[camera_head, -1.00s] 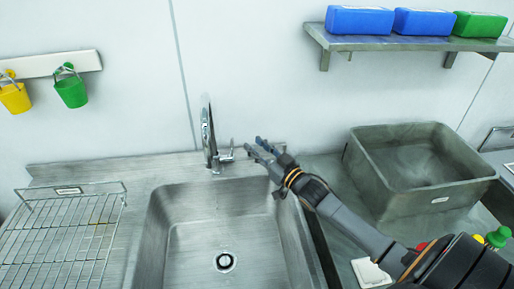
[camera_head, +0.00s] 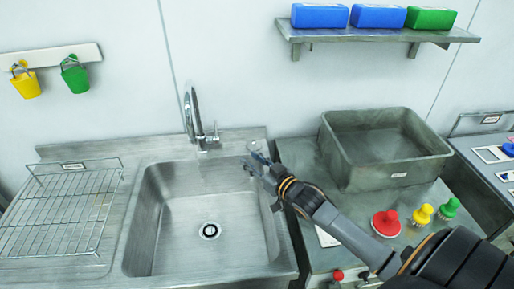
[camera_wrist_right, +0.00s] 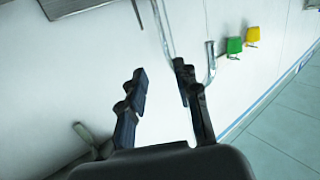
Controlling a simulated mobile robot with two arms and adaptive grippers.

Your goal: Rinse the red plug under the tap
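A red disc with a knob (camera_head: 386,222), plug-like in shape, sits on the counter right of the sink in the head view. A second small red knob (camera_head: 338,275) shows at the bottom edge, partly cut off; what it belongs to is unclear. The chrome tap (camera_head: 193,118) stands at the back of the steel sink (camera_head: 165,225). I cannot make out running water. My right gripper (camera_head: 256,166) is over the sink's right rim, right of the tap and apart from it. In the wrist view its fingers (camera_wrist_right: 160,85) are spread and empty. My left gripper is out of view.
Yellow (camera_head: 422,214) and green (camera_head: 449,207) knobbed items stand beside the red disc. A grey tub (camera_head: 396,180) sits behind them. A wire rack (camera_head: 60,215) is left of the sink. A shelf (camera_head: 370,34) holds boxes. Two small buckets (camera_head: 75,76) hang on the wall.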

